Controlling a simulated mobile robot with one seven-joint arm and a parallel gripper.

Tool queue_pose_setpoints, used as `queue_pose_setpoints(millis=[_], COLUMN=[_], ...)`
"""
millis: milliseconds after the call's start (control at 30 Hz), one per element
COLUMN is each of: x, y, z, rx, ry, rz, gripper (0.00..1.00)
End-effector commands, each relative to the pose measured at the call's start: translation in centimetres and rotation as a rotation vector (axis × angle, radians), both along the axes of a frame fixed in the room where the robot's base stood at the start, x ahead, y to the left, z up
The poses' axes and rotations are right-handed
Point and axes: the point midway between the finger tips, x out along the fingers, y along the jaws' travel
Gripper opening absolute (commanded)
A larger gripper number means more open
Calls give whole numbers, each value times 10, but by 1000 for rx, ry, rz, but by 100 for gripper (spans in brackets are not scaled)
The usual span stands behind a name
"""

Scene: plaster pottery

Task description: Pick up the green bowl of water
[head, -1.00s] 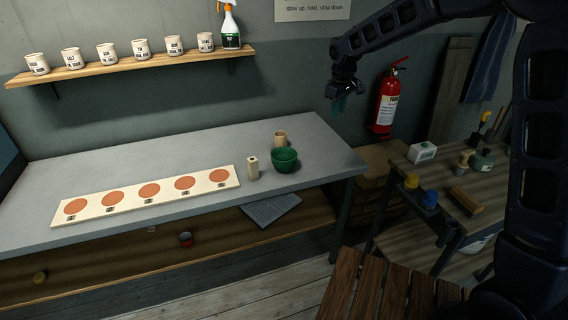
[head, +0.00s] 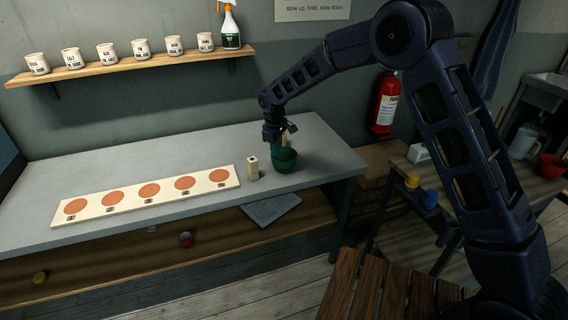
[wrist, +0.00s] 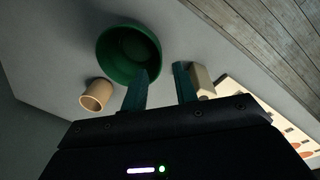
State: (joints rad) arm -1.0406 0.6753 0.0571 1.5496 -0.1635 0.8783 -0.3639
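The green bowl (head: 286,161) stands upright near the right end of the grey table. It also shows in the wrist view (wrist: 112,62), where I look into its dark inside; I cannot make out water. My gripper (head: 278,144) is above the table at the bowl's left rim. In the wrist view my gripper (wrist: 163,78) has its two green fingers apart with a gap between them. The left finger overlaps the bowl's rim in that view, and nothing is held. I cannot tell whether a finger touches the bowl.
A board with orange discs (head: 131,204) lies to the left. The table's front edge is near the bowl.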

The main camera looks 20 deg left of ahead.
Motion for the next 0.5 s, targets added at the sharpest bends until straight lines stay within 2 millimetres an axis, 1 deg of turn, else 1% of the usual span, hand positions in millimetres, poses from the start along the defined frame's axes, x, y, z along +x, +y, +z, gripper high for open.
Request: queue_pose_setpoints(millis=[33, 100, 367, 500], x=[0, 1, 4, 5], y=[0, -1, 0, 0], z=[-9, -19, -35, -52], rx=[-2, -3, -2, -2], ry=[1, 1, 0, 1], rz=[0, 0, -1, -1], gripper=[29, 29, 29, 29])
